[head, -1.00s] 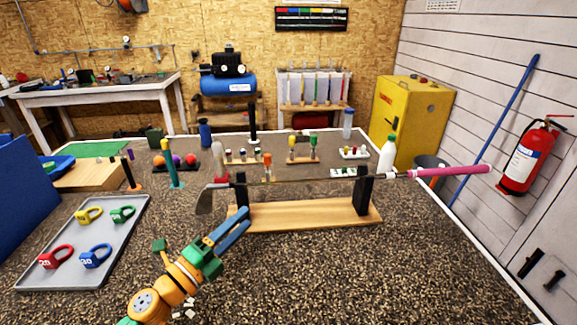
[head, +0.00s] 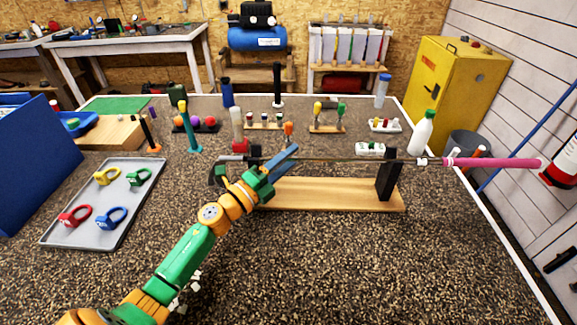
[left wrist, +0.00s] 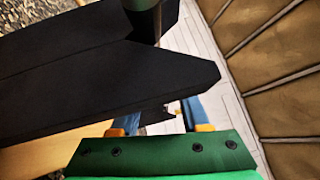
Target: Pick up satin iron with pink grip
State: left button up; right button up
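The satin iron with the pink grip (head: 495,163) lies across a wooden stand (head: 335,194) with black uprights (head: 389,176). Its grip sticks out past the right upright. Its metal head (head: 218,174) is at the left end, partly behind my gripper. My left gripper (head: 285,160), with blue fingers, is by the left upright, close to the shaft near the head. In the left wrist view the fingers (left wrist: 168,118) stand apart with a gap between them. A large black piece, seemingly the upright, fills much of that view. Whether the shaft is between the fingers cannot be told. My right gripper is not in view.
A grey tray (head: 74,233) with several coloured clamp-like pieces lies at left. Behind the stand are small racks, a white bottle (head: 423,133) and an orange-topped tool (head: 288,131).

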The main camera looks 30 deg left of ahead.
pick_arm(q)
jog(key=shift+s, duration=0.2)
grip_shut()
jog(key=shift+r, duration=0.15)
dwell(0.8)
